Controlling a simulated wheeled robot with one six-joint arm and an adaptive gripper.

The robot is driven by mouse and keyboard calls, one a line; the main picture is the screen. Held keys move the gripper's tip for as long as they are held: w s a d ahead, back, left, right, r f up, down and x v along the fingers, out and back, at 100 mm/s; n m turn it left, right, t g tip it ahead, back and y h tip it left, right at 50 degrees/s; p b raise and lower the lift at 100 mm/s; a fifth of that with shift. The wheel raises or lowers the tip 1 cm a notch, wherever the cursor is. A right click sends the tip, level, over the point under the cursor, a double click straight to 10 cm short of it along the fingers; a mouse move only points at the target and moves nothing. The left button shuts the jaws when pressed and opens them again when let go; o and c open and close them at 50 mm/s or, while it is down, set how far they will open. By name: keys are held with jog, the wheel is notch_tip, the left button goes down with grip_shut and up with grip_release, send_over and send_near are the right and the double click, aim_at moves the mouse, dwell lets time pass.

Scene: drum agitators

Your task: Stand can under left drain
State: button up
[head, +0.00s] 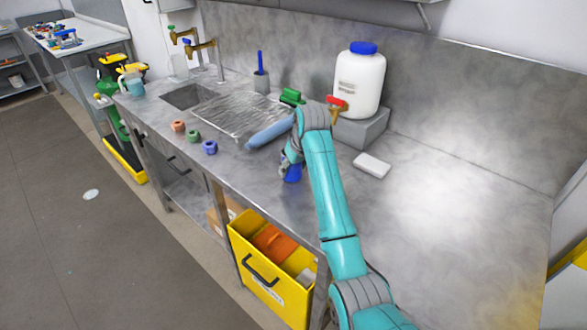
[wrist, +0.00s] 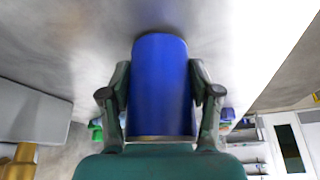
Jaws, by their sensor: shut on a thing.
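A blue can (head: 292,174) shows just below my gripper (head: 289,160) in the head view, over the front part of the steel counter. In the wrist view, the same blue can (wrist: 161,88) sits between the two fingers of my gripper (wrist: 161,95), which are shut on its sides. I cannot tell whether its base touches the counter. A brass tap with a red handle (head: 337,102) is at the front of a white drum (head: 359,82), behind and right of the can. The can is not under this tap. No drain is clearly marked as the left one.
The drum stands on a grey block (head: 361,130). A white slab (head: 371,165), a blue roll (head: 270,133) and a green object (head: 291,97) lie nearby. Brass taps (head: 199,47) rise by the sink (head: 188,97). The counter's right side is clear.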

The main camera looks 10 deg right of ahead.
jog(key=shift+f, duration=0.25)
jog(key=o, duration=1.1)
jog(key=shift+f, duration=0.1)
